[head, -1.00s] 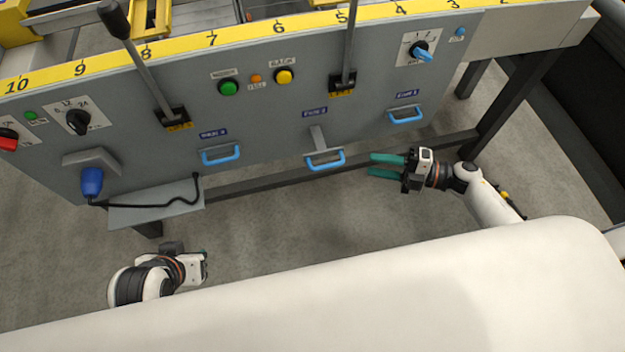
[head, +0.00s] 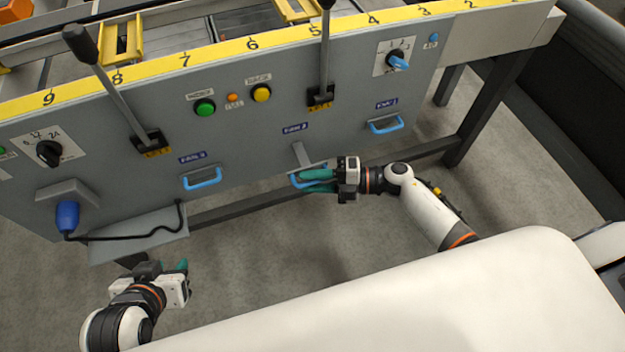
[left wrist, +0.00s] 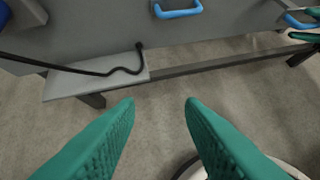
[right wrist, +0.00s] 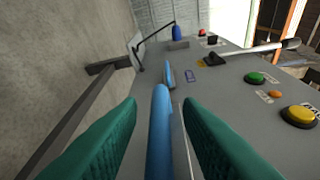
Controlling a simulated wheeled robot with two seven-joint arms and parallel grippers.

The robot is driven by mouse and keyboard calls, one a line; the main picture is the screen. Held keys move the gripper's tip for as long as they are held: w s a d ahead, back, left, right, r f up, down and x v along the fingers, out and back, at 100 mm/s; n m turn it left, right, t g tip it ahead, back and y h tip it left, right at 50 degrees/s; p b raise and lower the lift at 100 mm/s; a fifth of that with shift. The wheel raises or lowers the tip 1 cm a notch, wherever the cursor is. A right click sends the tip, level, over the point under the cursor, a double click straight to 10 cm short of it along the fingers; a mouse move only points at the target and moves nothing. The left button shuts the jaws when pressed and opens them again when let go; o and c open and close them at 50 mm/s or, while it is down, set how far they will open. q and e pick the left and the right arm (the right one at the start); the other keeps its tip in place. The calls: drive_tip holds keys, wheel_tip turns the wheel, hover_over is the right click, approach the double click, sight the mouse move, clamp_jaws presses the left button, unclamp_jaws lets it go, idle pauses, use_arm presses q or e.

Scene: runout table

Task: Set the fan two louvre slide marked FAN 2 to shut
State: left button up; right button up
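The middle blue slide handle (head: 299,184) is on the grey panel below a small blue label (head: 295,128) whose text is too small to read surely. A grey upright strip (head: 302,156) shows above this handle. My right gripper (head: 304,181) is at it, open, with its teal fingers either side of the bar. In the right wrist view the blue bar (right wrist: 160,135) runs between the fingers, with gaps both sides. The fingers partly hide the handle in the head view. My left gripper (head: 182,266) is open and empty, low at the left; its fingers show in the left wrist view (left wrist: 160,105).
Similar blue handles are at the left (head: 203,180) and right (head: 386,126). Two black-knobbed levers (head: 120,103), a green button (head: 204,108) and a yellow button (head: 262,93) are above. A grey shelf (head: 130,238) with a black cable juts out at the left.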

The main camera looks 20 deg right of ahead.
sight(313, 167)
drive_tip(key=shift+a, duration=0.1)
clamp_jaws()
